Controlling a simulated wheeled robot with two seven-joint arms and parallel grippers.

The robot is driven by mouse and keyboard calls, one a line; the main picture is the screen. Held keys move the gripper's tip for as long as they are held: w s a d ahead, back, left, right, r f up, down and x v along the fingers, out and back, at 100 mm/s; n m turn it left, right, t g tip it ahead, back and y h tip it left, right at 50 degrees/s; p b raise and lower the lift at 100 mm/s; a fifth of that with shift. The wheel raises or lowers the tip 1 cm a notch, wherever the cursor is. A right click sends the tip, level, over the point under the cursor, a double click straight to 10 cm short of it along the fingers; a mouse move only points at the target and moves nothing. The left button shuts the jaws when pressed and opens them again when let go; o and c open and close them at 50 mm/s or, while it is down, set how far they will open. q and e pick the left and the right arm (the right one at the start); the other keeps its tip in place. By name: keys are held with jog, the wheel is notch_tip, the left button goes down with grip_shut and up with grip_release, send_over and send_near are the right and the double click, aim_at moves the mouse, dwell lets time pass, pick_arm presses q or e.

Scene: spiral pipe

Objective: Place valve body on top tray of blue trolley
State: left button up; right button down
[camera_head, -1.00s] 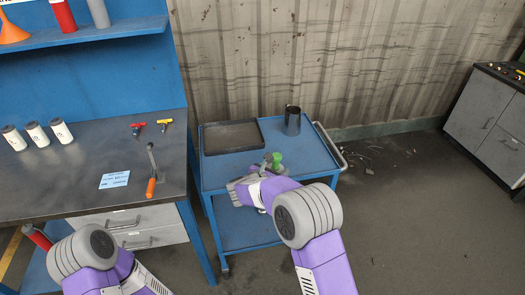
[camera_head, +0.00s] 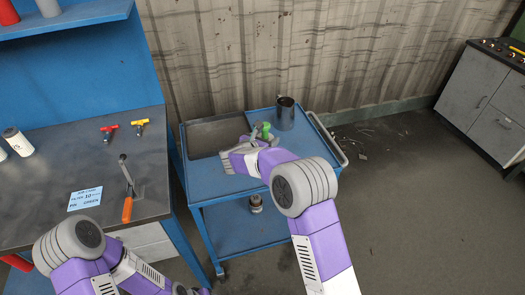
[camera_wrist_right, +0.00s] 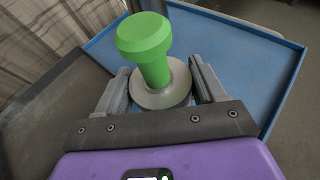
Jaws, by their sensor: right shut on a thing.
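My right gripper (camera_head: 256,140) is over the top tray of the blue trolley (camera_head: 228,186). In the right wrist view, the right gripper (camera_wrist_right: 163,90) is shut on the valve body, a grey round flange (camera_wrist_right: 160,92) with a green knob (camera_wrist_right: 145,38) on top. The valve body is upright between the fingers; its underside is hidden, so I cannot tell whether it touches the tray. In the head view only its green top (camera_head: 265,130) shows clearly. My left arm is at the lower left; its gripper is out of view.
A shallow black tray (camera_head: 205,138) lies on the trolley's top at the back left. A dark open cylinder (camera_head: 285,113) stands at the back right. A small brownish part (camera_head: 256,203) is on the lower shelf. A workbench (camera_head: 60,150) stands left.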

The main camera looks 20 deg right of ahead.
notch_tip(320, 180, down, 6)
jog(key=shift+r+b, duration=0.1)
jog(key=shift+b, duration=0.85)
jog(key=shift+c, duration=0.5)
grip_release()
jog(key=p+v, duration=0.2)
jog(key=v, duration=0.8)
jog(key=shift+s+a+r, duration=0.15)
jog(key=shift+a+r, duration=0.05)
jog(key=shift+a, duration=0.05)
jog(key=shift+s+a+r+p, duration=0.2)
jog(key=shift+s+a+p, duration=0.2)
jog(key=shift+s, duration=0.1)
